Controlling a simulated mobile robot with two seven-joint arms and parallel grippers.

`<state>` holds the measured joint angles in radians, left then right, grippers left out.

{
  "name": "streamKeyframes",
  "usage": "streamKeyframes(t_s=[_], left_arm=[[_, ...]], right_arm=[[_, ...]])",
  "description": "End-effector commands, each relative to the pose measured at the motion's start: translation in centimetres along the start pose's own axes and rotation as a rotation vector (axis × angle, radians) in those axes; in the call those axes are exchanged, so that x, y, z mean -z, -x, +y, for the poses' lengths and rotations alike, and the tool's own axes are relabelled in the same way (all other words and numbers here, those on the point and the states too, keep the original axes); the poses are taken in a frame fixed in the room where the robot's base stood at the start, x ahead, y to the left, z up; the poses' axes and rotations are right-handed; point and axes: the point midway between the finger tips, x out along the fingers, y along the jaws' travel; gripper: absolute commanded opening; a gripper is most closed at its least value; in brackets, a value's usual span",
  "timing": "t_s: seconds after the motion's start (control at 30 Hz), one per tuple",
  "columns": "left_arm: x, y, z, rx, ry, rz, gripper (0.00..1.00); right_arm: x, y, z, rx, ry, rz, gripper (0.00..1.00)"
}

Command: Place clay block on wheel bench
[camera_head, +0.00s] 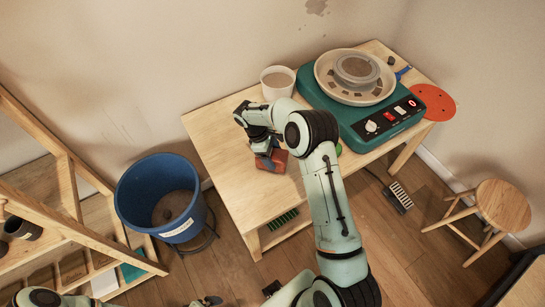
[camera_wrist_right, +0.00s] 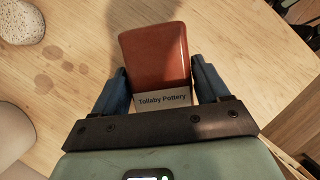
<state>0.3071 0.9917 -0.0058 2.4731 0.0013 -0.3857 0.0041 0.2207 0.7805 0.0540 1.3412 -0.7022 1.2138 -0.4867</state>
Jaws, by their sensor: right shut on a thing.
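The clay block is a reddish-brown block (camera_head: 276,161) at the front left part of the wooden wheel bench (camera_head: 222,150). In the right wrist view the block (camera_wrist_right: 155,55) has a pale label reading "Tollaby Pottery". My right gripper (camera_head: 266,158) is shut on it, with one blue finger on each side (camera_wrist_right: 158,88). The block is low over the bench top; I cannot tell whether it touches the wood. At the bottom edge of the head view only small parts of my left arm show, and its jaws cannot be made out.
A teal pottery wheel (camera_head: 350,118) with a round pan stands at the bench's back right. A white container (camera_head: 278,82) of pale matter stands left of it. An orange-red disc (camera_head: 434,102) lies right of the wheel. A blue bucket (camera_head: 135,190) and a stool (camera_head: 503,205) flank the bench.

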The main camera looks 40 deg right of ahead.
Motion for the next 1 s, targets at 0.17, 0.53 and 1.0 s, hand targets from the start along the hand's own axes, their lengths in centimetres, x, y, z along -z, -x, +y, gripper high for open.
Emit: streamKeyframes(t_s=[0.17, 0.53, 1.0], left_arm=[[0.0, 0.0, 0.0, 0.0, 0.0, 0.0, 1.0], [0.0, -0.1, 0.0, 0.0, 0.0, -0.001, 1.0], [0.1, 0.1, 0.1, 0.0, 0.0, 0.001, 1.0]], right_arm=[[0.7, -1.6, 0.1, -0.002, -0.001, 0.001, 0.0], [0.8, -1.8, 0.1, -0.003, -0.001, 0.001, 0.0], [0.7, -0.6, 0.1, -0.002, -0.001, 0.001, 1.0]])
